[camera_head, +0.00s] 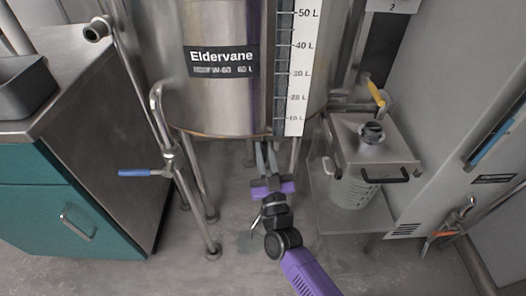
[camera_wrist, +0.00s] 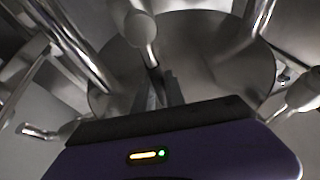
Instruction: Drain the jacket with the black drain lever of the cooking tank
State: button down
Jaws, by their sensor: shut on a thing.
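The cooking tank (camera_head: 215,100) is a steel cylinder on legs, with an "Eldervane" label and a litre scale on its front. My gripper (camera_head: 267,160) reaches in low under the tank's front edge. In the wrist view my gripper (camera_wrist: 160,90) points up at the round tank underside (camera_wrist: 205,55), where a pipe with a rounded end (camera_wrist: 140,28) comes down close to the fingertips. The fingers are close together, shut on a thin dark piece that looks like the black drain lever. The lever is mostly hidden between the fingers.
A pipe with a blue lever (camera_head: 135,173) stands left of the tank, by a teal cabinet (camera_head: 75,215). To the right are a yellow lever (camera_head: 376,92), a lidded steel box (camera_head: 370,145) with a basket, and an orange lever (camera_head: 442,235). Tank legs (camera_head: 205,225) flank my arm.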

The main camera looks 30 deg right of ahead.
jog(key=shift+f, duration=0.1)
jog(key=c, duration=1.4)
grip_release()
jog(key=shift+s, duration=0.15)
jog(key=p+v, duration=0.1)
jog(key=v, duration=0.6)
jog(key=shift+s+a+f, duration=0.1)
jog(key=shift+s+a, duration=0.05)
jog(key=shift+s, duration=0.1)
